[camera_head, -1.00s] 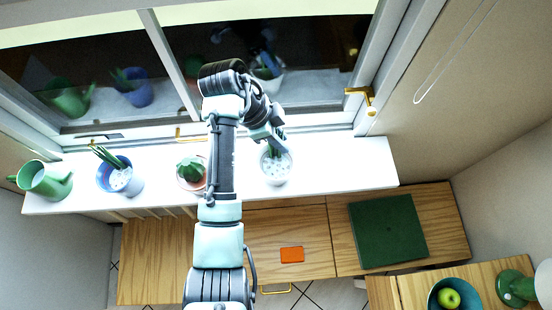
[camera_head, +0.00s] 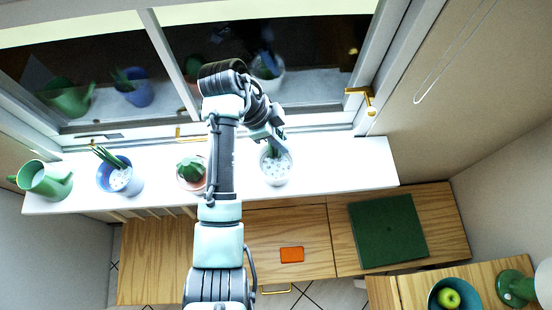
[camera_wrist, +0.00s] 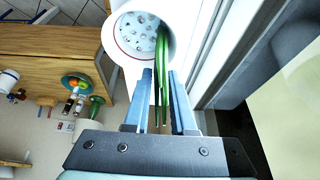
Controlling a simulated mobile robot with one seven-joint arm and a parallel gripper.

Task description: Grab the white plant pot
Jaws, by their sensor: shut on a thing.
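The white plant pot (camera_head: 276,172) stands on the white windowsill (camera_head: 340,165), right of my arm, with pale pebbles and long green leaves in it. My gripper (camera_head: 277,145) is at its top, from the window side. In the wrist view the pot (camera_wrist: 127,58) shows its round rim and pebbles just beyond my fingertips (camera_wrist: 162,75). The green leaves (camera_wrist: 163,60) run between the two fingers, and my gripper is shut on them. I cannot tell whether the fingers also touch the rim.
A cactus pot (camera_head: 191,179), a blue pot (camera_head: 118,180) and a green watering can (camera_head: 48,182) stand farther left on the sill. The window's brass handle (camera_head: 362,95) is behind to the right. The sill right of the white pot is clear.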

